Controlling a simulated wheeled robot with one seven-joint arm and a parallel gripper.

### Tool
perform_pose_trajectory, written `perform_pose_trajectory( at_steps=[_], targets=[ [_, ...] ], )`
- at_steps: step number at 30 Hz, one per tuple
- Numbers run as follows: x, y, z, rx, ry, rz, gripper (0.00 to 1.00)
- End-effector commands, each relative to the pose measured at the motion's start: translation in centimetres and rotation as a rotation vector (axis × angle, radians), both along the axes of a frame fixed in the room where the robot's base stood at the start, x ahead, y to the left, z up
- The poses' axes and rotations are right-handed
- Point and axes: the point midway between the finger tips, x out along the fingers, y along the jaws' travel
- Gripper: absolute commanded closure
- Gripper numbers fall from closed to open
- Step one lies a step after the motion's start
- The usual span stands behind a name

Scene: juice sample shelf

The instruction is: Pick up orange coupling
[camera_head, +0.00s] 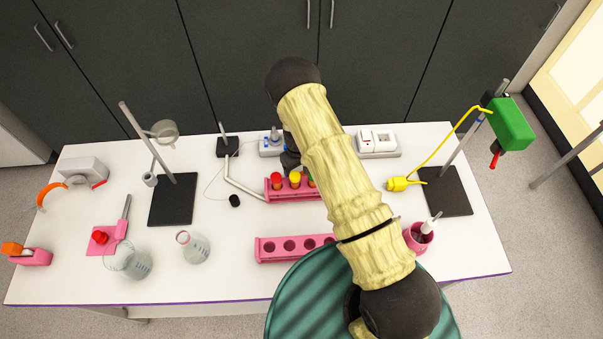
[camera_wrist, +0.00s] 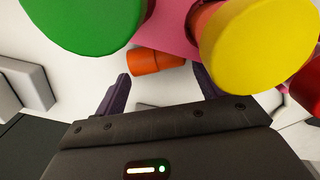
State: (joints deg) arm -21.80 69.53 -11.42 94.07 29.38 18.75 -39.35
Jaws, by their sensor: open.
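The orange coupling (camera_wrist: 157,62), a short orange cylinder, shows in the wrist view just past my fingertips, beside a pink rack. It lies on a white surface and seems to be on its side. The tube caps hide part of the area around it. My gripper (camera_wrist: 160,85) is open, with its two dark fingers apart on either side of the view and nothing between them. The coupling is beyond the gap between the fingers, not gripped. In the head view my arm covers this spot, and I cannot make out the coupling there.
Green (camera_wrist: 85,22) and yellow (camera_wrist: 262,42) caps stand close above my fingers. The pink rack (camera_head: 271,195) holds capped tubes; an empty pink rack (camera_head: 262,250) lies nearer. Flasks (camera_head: 195,248) and a stand base (camera_head: 172,201) are left, a yellow-corded stand (camera_head: 447,192) right.

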Motion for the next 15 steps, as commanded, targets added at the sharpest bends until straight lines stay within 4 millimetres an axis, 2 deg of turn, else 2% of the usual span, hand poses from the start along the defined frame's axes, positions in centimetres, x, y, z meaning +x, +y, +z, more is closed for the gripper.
perform_pose_trajectory(
  at_steps=[7,15],
  targets=[
    [0.0,-0.1,-2.0,0.000,0.001,-0.001,0.27],
    [0.0,0.1,-2.3,0.000,-0.001,0.002,0.27]
  ],
)
